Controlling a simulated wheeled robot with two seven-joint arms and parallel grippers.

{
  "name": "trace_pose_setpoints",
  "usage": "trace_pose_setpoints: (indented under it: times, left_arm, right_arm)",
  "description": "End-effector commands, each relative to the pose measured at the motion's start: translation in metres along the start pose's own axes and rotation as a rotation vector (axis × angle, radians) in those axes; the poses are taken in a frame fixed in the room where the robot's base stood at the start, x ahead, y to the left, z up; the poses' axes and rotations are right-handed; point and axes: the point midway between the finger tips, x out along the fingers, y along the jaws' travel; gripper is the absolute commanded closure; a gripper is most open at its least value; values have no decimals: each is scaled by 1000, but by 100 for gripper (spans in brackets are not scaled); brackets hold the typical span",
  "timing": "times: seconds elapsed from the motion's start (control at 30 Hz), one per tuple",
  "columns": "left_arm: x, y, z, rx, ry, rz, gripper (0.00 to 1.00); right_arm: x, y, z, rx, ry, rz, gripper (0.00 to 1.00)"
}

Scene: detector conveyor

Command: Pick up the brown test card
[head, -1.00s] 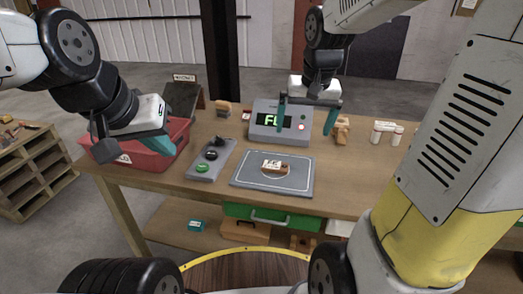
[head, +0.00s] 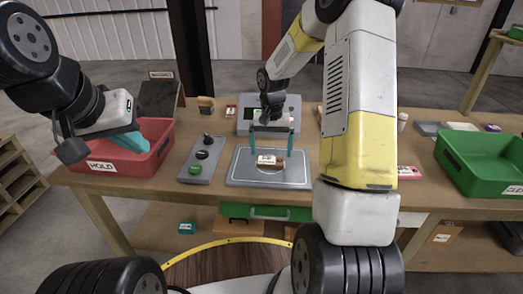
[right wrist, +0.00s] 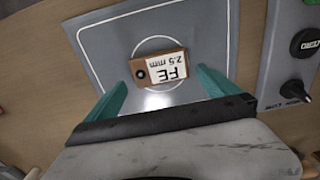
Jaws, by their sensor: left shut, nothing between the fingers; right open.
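The brown test card (head: 281,164) lies flat on the grey plate (head: 240,178) in the head view, its white label showing. In the right wrist view the card (right wrist: 145,75) reads "FE 2.5 mm", has a dark hole at one end and sits inside a white circle. My right gripper (head: 271,150) is open and empty above the card, pointing down. In the right wrist view its fingers (right wrist: 163,82) stand to either side of the card, apart from it. My left gripper (head: 134,143) is shut and empty over the red bin marked HOLD (head: 104,170).
A control panel with a green button (head: 195,170) stands left of the plate. A grey detector box (head: 244,113) stands behind it, partly hidden by my right arm. A green bin (head: 478,172) is at the right. A pink item (head: 408,172) lies near the front edge.

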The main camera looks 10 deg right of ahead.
Motion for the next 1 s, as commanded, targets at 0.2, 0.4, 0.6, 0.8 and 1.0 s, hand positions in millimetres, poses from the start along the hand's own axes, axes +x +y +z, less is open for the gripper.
trace_pose_setpoints:
  times: [0.2,0.4,0.6,0.8,1.0]
  left_arm:
    - [0,0,0,0,0,0,100]
    - [0,0,0,0,0,0,100]
    - [0,0,0,0,0,0,100]
    - [0,0,0,0,0,0,100]
    - [0,0,0,0,0,0,100]
  right_arm:
    - [29,-1,0,0,-3,0,0]
    - [31,-2,0,-1,0,-1,0]
    - [31,-2,0,-1,0,-1,24]
    - [31,-2,0,-1,0,-1,63]
    - [30,-2,0,-1,0,-1,63]
